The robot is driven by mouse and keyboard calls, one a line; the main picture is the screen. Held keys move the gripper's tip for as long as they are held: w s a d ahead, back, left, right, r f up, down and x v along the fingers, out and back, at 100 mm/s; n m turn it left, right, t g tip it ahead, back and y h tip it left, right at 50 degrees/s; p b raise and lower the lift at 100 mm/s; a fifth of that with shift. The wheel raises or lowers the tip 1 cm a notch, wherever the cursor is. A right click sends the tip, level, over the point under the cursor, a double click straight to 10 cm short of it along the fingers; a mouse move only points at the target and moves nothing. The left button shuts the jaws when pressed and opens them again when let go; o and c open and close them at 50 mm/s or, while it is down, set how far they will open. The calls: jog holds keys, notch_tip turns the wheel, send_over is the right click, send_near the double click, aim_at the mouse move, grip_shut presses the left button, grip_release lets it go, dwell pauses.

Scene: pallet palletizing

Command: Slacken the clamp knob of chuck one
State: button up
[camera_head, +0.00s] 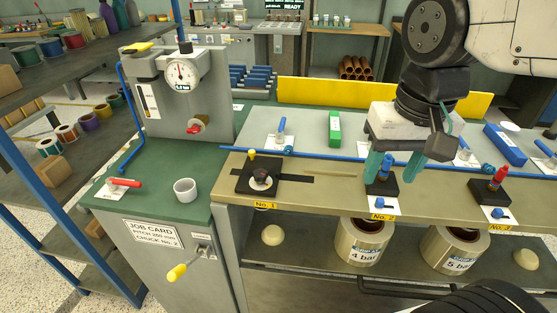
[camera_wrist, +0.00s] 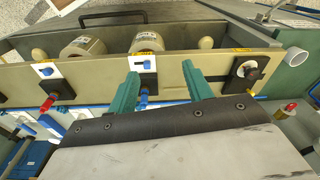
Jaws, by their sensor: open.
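Chuck one is the black square base (camera_head: 245,188) over the "No. 1" label, left on the bench. A round dark knob (camera_head: 262,177) with a pale disc sits on it, with a small yellow peg (camera_head: 252,154) behind. In the wrist view, chuck one (camera_wrist: 246,72) is at the right, outside the fingers. My gripper (camera_head: 380,168) is open, with teal fingers over the "No. 2" station, right of chuck one. In the wrist view, the gripper (camera_wrist: 160,70) shows a blue part (camera_wrist: 143,98) between its fingers, apparently untouched. Which part is the clamp knob is unclear.
A red-topped chuck (camera_head: 495,186) stands to the right. A blue rail (camera_head: 330,156) runs along the bench behind the stations. A gauge column (camera_head: 183,78) and white cup (camera_head: 185,190) stand left. The bench between chucks one and two is clear.

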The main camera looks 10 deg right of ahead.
jog(key=w+a+m, duration=0.4)
jog(key=w+a, duration=0.5)
jog(key=w, duration=0.1)
jog(key=m+g, duration=0.1)
jog(key=m, duration=0.2)
send_near(260, 173)
jog(key=shift+s+d+f, duration=0.15)
jog(key=shift+d, duration=0.25)
jog(key=shift+m, duration=0.4)
jog(key=f, duration=0.7)
jog(key=shift+w+a+f, duration=0.1)
jog(key=shift+w+a, duration=0.1)
jog(key=shift+a, duration=0.2)
jog(key=shift+f, duration=0.45)
jog(key=c, duration=1)
